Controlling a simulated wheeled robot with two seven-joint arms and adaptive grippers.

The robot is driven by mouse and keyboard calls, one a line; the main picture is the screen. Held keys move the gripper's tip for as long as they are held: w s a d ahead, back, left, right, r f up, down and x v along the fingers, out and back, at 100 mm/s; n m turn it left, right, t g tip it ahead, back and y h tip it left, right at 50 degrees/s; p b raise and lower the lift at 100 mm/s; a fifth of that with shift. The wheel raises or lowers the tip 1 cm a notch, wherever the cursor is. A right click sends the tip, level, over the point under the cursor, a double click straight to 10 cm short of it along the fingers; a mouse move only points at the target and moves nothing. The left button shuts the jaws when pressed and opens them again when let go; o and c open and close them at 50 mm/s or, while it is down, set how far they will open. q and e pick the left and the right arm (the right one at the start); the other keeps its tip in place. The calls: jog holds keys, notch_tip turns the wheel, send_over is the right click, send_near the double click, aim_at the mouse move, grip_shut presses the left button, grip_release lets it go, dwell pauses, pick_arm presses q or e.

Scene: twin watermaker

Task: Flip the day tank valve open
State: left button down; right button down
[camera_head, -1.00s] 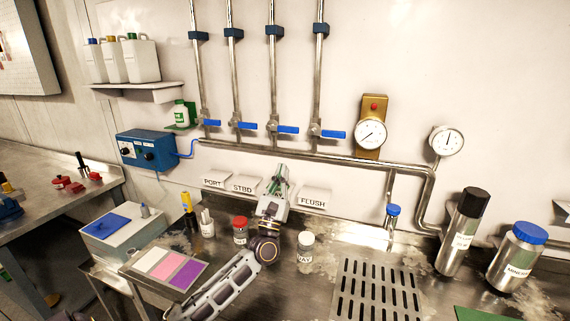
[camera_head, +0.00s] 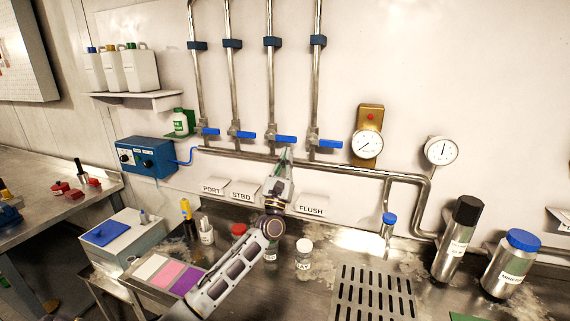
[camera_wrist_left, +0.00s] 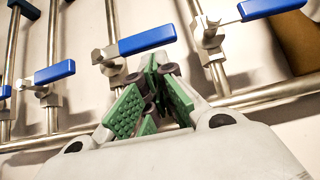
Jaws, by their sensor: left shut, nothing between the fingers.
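Several blue-handled valves sit in a row on vertical wall pipes. Their handles all lie sideways, pointing right. The third from the left (camera_head: 280,138) is just above my left gripper (camera_head: 285,153); its handle also shows in the left wrist view (camera_wrist_left: 147,39). My left gripper is shut and empty, its green-padded fingers together (camera_wrist_left: 153,85) just below that handle; I cannot tell whether they touch it. Labels PORT (camera_head: 213,187), STBD (camera_head: 243,192) and FLUSH (camera_head: 311,209) are readable; my gripper hides the space between STBD and FLUSH. My right gripper is not in view.
A horizontal pipe (camera_head: 350,168) runs along the wall below the valves. Two gauges (camera_head: 367,143) (camera_head: 440,151) are to the right. A white-capped jar (camera_head: 304,255) and steel bottles (camera_head: 459,240) stand on the counter. A blue control box (camera_head: 145,157) is at left.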

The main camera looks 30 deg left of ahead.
pick_arm(q)
jog(key=shift+w+a+r+h, duration=0.1)
jog(key=shift+w+r+h, duration=0.2)
jog(key=shift+w+r, duration=0.1)
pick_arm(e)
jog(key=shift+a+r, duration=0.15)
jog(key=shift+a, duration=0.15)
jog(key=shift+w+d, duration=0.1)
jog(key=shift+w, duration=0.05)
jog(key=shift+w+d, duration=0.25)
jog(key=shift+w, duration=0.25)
pick_arm(q)
jog(key=shift+r+n+y, duration=0.15)
jog(key=shift+n+y, duration=0.35)
jog(key=shift+y, duration=0.2)
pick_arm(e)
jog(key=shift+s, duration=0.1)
